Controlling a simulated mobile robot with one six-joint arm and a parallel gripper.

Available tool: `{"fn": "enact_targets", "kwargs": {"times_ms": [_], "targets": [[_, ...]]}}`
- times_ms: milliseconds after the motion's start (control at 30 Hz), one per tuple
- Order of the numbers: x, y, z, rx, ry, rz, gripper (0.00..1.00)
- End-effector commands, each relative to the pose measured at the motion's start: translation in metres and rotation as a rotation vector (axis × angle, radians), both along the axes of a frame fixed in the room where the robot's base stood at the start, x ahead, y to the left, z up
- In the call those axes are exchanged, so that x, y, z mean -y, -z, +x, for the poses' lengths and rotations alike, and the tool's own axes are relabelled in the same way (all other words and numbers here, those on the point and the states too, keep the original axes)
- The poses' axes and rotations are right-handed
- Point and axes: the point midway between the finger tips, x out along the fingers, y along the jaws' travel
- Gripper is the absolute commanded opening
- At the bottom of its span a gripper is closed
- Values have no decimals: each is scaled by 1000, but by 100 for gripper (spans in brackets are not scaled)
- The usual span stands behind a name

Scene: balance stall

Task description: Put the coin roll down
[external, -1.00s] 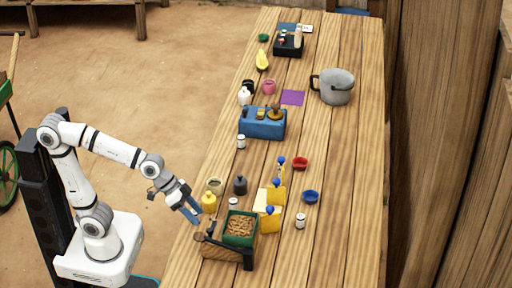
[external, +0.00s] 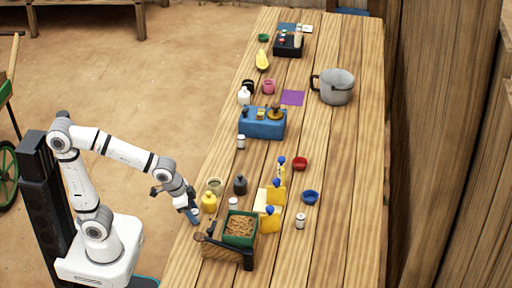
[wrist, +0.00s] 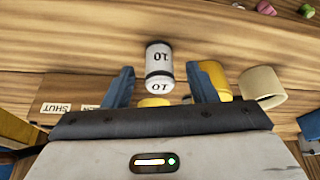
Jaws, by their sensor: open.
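A short white cylinder with dark bands and "10" printed on it, apparently the coin roll (wrist: 158,66), shows in the wrist view between and just beyond my fingertips. A gap shows on both sides of it, so neither finger appears to touch it. My gripper (wrist: 160,85) is open, with blue fingers. In the external view my gripper (external: 194,217) points down at the left edge of the table (external: 335,245), beside the yellow bottle (external: 209,203). I cannot make out the roll at the fingers there.
A beige cup (wrist: 262,87) and a yellow object (wrist: 213,80) are close to one finger. A wooden sign reading "SHUT" (wrist: 62,107) lies on the other side. The green-lined box (external: 240,228) stands near my gripper. The table's right side is mostly clear.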

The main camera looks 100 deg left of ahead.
Motion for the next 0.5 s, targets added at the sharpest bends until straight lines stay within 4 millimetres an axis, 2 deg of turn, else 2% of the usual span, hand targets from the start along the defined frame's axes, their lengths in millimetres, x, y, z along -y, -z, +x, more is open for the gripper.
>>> {"fn": "enact_targets", "kwargs": {"times_ms": [267, 500], "targets": [[0, 2, 1, 1, 0, 0, 51], [0, 2, 1, 1, 0, -1, 32]]}}
